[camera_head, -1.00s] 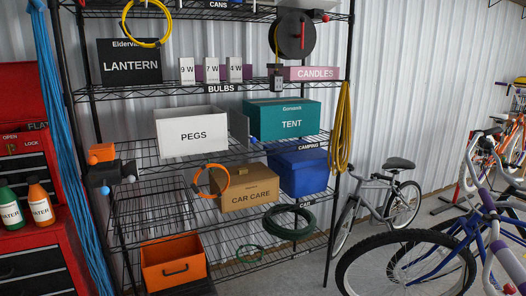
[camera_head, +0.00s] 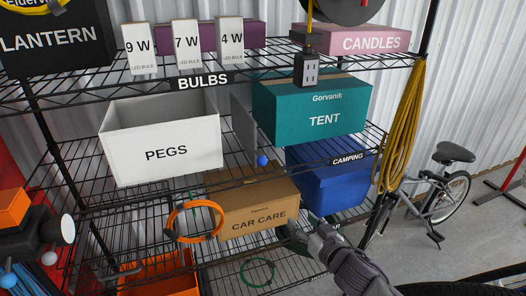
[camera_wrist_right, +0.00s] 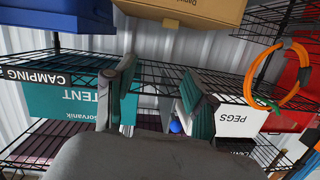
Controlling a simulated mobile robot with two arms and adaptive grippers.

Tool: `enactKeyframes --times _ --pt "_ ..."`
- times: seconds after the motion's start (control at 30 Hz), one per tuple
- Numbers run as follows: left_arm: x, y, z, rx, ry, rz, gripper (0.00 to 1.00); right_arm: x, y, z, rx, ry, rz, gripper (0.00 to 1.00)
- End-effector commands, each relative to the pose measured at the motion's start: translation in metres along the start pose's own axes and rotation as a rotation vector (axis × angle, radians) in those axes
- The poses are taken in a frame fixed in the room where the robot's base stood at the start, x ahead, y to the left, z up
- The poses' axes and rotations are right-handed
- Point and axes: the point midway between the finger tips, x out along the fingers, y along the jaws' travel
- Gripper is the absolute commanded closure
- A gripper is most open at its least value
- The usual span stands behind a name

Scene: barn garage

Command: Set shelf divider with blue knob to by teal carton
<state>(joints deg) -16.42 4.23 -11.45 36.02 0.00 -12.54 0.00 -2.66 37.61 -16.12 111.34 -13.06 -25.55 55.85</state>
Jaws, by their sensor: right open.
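The shelf divider (camera_head: 243,128) is a thin grey upright panel between the white PEGS box (camera_head: 166,152) and the teal TENT carton (camera_head: 318,118). Its blue knob (camera_head: 262,160) is at the front lower edge and also shows in the right wrist view (camera_wrist_right: 175,125). A gap separates the divider from the PEGS box; it stands close to the carton's left side. My right gripper (camera_head: 305,234) is open and empty, low in front of the CAR CARE box. In the wrist view its fingers (camera_wrist_right: 160,80) are spread, with the knob visible between them.
The CAR CARE box (camera_head: 258,210) and blue bin (camera_head: 328,183) sit below the divider's shelf. An orange cable coil (camera_head: 194,222) hangs at the left. The BULBS shelf lies above, with a black outlet box (camera_head: 306,70) hanging before the carton. A yellow rope (camera_head: 401,125) hangs at right.

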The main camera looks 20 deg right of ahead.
Motion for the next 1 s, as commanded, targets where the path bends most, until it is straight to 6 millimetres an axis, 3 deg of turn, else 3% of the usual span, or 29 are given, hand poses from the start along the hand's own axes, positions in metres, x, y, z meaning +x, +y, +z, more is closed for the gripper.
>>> enactKeyframes --times 0.03,0.1,0.23,0.33,0.47,1.0 --pt "-0.009 0.0 0.003 0.0 -0.005 0.0 0.6 -0.011 -0.018 -0.043 0.01 0.055 -0.041 0.45" --pt "-0.013 0.0 0.006 0.001 -0.011 0.0 0.6 -0.024 -0.037 -0.081 0.031 0.113 -0.085 0.45" --pt "-0.017 -0.002 0.016 0.002 -0.027 -0.002 0.6 -0.041 -0.058 -0.118 0.057 0.171 -0.138 0.45" --pt "-0.02 -0.003 0.021 0.003 -0.035 -0.003 0.6 -0.042 -0.064 -0.129 0.067 0.187 -0.153 0.45" --pt "-0.025 -0.004 0.023 0.004 -0.039 -0.004 0.6 -0.029 -0.066 -0.133 0.067 0.189 -0.152 0.45" --pt "-0.056 -0.005 0.006 0.003 -0.018 -0.004 0.6 0.072 -0.081 -0.152 0.067 0.187 -0.151 0.45"
